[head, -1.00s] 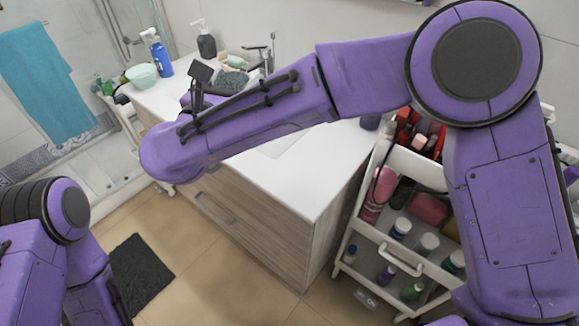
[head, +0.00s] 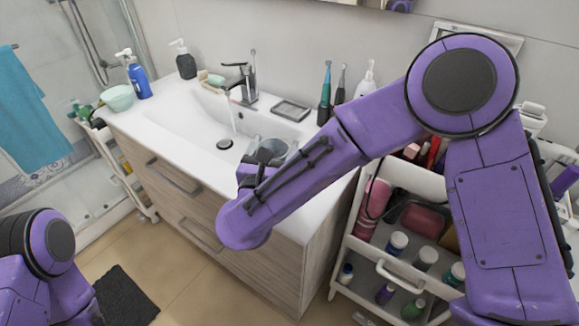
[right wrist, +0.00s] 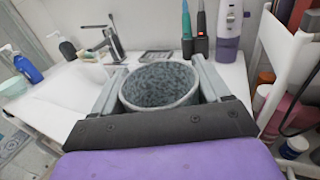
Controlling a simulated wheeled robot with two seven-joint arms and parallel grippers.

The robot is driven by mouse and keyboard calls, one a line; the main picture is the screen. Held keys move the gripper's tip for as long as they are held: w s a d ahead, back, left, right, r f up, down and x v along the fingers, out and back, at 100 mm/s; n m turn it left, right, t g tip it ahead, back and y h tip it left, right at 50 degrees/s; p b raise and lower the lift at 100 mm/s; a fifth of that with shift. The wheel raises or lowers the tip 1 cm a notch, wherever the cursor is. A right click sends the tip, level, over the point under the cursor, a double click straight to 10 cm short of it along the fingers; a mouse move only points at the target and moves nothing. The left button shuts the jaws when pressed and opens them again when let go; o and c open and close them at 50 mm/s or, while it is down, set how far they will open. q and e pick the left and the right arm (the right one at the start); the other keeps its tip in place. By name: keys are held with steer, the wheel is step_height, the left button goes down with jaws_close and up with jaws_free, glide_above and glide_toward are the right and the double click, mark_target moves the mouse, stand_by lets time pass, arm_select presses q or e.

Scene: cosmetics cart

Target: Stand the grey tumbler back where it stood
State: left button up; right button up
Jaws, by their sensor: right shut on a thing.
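The grey speckled tumbler (right wrist: 160,88) is between the two fingers of my right gripper (right wrist: 160,74) in the right wrist view. Its open rim faces up and it looks empty. In the head view the tumbler (head: 279,148) shows only partly past my right wrist, over the right part of the white washbasin top. My right gripper (head: 266,153) is shut on it; my arm hides most of the fingers. Whether the tumbler touches the counter cannot be seen. My left arm shows at the lower left, but its gripper is out of view.
Water runs from the tap (head: 244,85) into the basin. A soap dish (head: 291,109), teal toothbrush (head: 326,90), dark toothbrush (head: 340,86) and white bottle (head: 366,80) stand along the back. A loaded white cart (head: 392,268) is at the right.

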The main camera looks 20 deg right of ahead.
steer(key=d+f, duration=0.1)
steer(key=f, duration=0.1)
steer(key=d+f, duration=0.1)
steer(key=f, duration=0.1)
steer(key=d+f+p, duration=0.1)
steer(key=f, duration=0.1)
steer(key=shift+s+f, duration=0.3)
steer(key=shift+s, duration=0.05)
steer(key=shift+f, duration=0.35)
steer(key=shift+w, duration=0.1)
steer(key=shift+a+f, duration=0.1)
